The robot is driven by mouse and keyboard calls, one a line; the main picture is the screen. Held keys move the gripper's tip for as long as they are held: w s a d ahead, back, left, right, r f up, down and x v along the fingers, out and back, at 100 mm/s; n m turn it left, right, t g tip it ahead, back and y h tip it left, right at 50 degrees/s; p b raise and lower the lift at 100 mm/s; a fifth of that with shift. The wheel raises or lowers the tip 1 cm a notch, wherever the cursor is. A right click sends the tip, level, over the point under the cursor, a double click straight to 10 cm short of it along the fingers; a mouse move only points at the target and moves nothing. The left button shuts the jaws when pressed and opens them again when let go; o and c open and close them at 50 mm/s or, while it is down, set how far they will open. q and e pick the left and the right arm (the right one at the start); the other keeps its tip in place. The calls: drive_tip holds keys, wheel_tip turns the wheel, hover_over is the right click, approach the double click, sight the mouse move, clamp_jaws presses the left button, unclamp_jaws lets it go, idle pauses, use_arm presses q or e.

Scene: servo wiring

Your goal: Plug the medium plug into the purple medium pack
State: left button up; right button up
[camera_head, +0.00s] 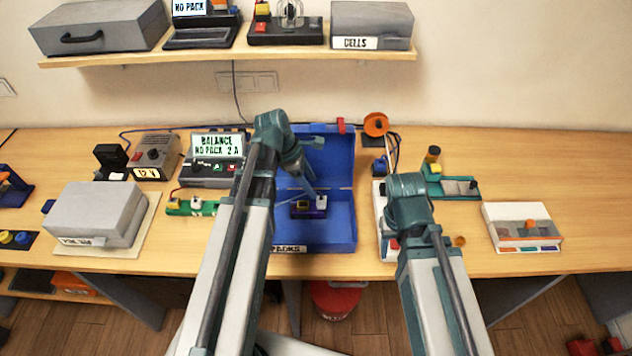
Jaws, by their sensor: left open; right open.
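A small purple pack (317,213) with a yellow and a white part on top sits inside the open blue box (342,235) labelled PACKS. My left gripper (301,194) reaches down into this box, just above the pack, with open fingers. I cannot make out contact. A green strip (177,207) with yellow and white connectors lies left of the box, with a red wire near it. I cannot tell which piece is the medium plug. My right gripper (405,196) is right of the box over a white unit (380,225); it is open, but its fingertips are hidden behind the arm.
A balance charger (215,170) reading NO PACK and a 12 V supply (153,155) stand back left. A grey case (95,212) is at left. A green holder (460,187) and white tray (522,228) are at right. A shelf (230,52) hangs above.

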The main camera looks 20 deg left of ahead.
use_arm(q)
drive_tip(key=p+v, duration=0.5)
drive_tip(key=v, duration=0.2)
use_arm(e)
wheel_tip(320, 180, up, 6)
drive_tip(key=shift+r, duration=0.2)
use_arm(q)
drive_tip(key=s+d+f+m+y+b, duration=0.2)
drive_tip(key=s+d+f+m, duration=0.1)
drive_tip(key=m, duration=0.5)
drive_tip(key=s+d+f+m+g+y+b, duration=0.1)
drive_tip(key=s+d+f+m+y+b, duration=0.1)
drive_tip(key=s+d+m, duration=0.3)
drive_tip(key=s+d+f+m+y+b, duration=0.1)
drive_tip(key=s+d+f+m+b, duration=0.3)
drive_tip(key=d+m, duration=0.4)
drive_tip(key=f+m, duration=0.1)
drive_tip(key=m, duration=0.3)
drive_tip(key=shift+s+g+y, duration=0.3)
drive_tip(key=shift+y, duration=0.1)
use_arm(e)
wheel_tip(320, 180, down, 9)
drive_tip(key=shift+r, duration=0.15)
use_arm(q)
drive_tip(key=shift+f, duration=0.1)
